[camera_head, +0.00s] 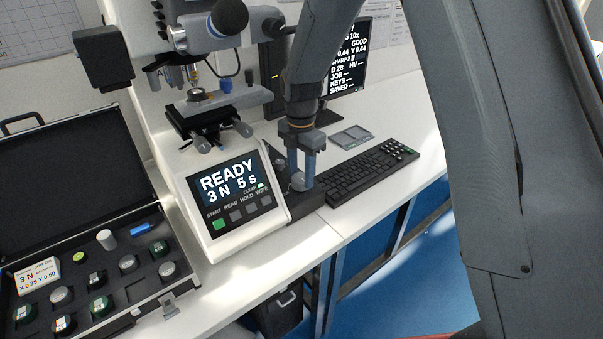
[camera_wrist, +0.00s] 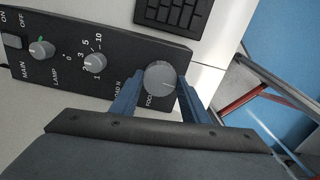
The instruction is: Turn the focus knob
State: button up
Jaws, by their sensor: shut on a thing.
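The focus knob (camera_wrist: 160,78) is a round grey dial with a small line mark, at the end of a dark control panel (camera_wrist: 120,52) in the wrist view. My gripper (camera_wrist: 158,88) has its two blue fingers on either side of the knob and is shut on it. In the head view my gripper (camera_head: 301,184) points down onto the panel beside the tester. The knob (camera_head: 298,182) shows partly between the fingers there. Part of the "FOCUS" label is hidden by a finger.
A load dial (camera_wrist: 95,62) and a lamp dial (camera_wrist: 41,49) sit along the same panel. The tester (camera_head: 235,200) with a READY screen stands left of my gripper. A keyboard (camera_head: 372,172) lies to the right. An open case (camera_head: 90,262) of samples is at far left.

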aim_at(301, 177)
jog(key=shift+w+r+n, duration=0.2)
jog(key=shift+w+n, duration=0.05)
jog(key=shift+n, duration=0.15)
jog(key=o, duration=0.8)
jog(key=shift+o, duration=1.3)
jog(key=shift+s+f, duration=0.1)
notch_tip(301, 177, up, 8)
jog(key=shift+f+b, duration=0.1)
jog(key=shift+b, duration=0.9)
